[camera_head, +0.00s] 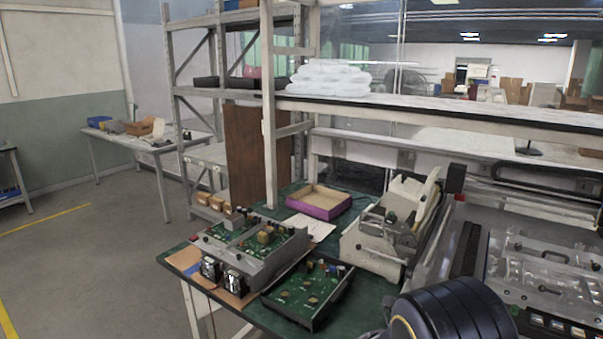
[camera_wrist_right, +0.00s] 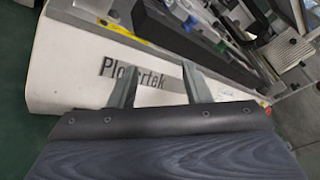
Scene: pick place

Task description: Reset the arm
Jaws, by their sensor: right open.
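My right gripper (camera_wrist_right: 160,84) shows in the right wrist view, with its two grey fingers apart and nothing between them. It is in front of a white panel (camera_wrist_right: 75,70) with dark lettering, part of which the fingers cover. I cannot tell whether the fingers touch the panel. In the head view a dark rounded part of my right arm comes in at the bottom right; the right gripper itself does not show there. My left gripper is in neither view.
A green table (camera_head: 373,292) holds circuit boards in a metal frame (camera_head: 262,248), another board (camera_head: 308,290), a purple box (camera_head: 318,202) and a pale machine (camera_head: 380,238). A large grey machine (camera_head: 545,275) stands at right. Shelving (camera_head: 268,110) rises behind. Open floor (camera_head: 95,250) lies left.

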